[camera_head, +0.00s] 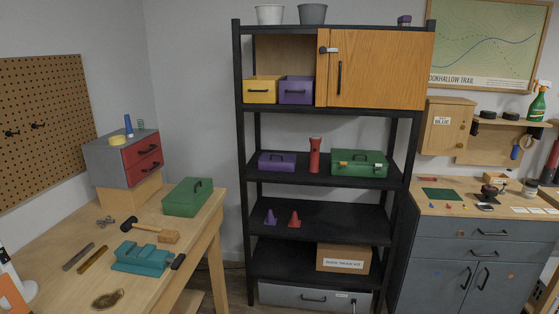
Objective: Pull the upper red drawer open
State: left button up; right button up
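A small grey cabinet (108,163) stands on a wooden block at the back of the left workbench. Its front has two red drawers, one above the other, each with a dark handle. The upper red drawer (139,151) looks shut, its front about flush with the lower red drawer (145,171), which also looks shut. A yellow round item and a blue item stand on the cabinet top. Neither of my grippers can be made out in the head view.
A green toolbox (188,197) sits on the workbench (140,214) right of the cabinet. A mallet (156,233), a teal vise (142,258) and files lie nearer. A black shelf rack (240,130) stands to the right. A pegboard (45,125) hangs on the left wall.

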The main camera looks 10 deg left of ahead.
aim_at(133, 155)
jog(key=i+l+u, duration=0.1)
jog(key=i+u, duration=0.2)
jog(key=i, duration=0.25)
jog(key=i+l+u, duration=0.25)
jog(key=i, duration=0.25)
jog(key=i+l+u, duration=0.3)
jog(key=i, duration=0.25)
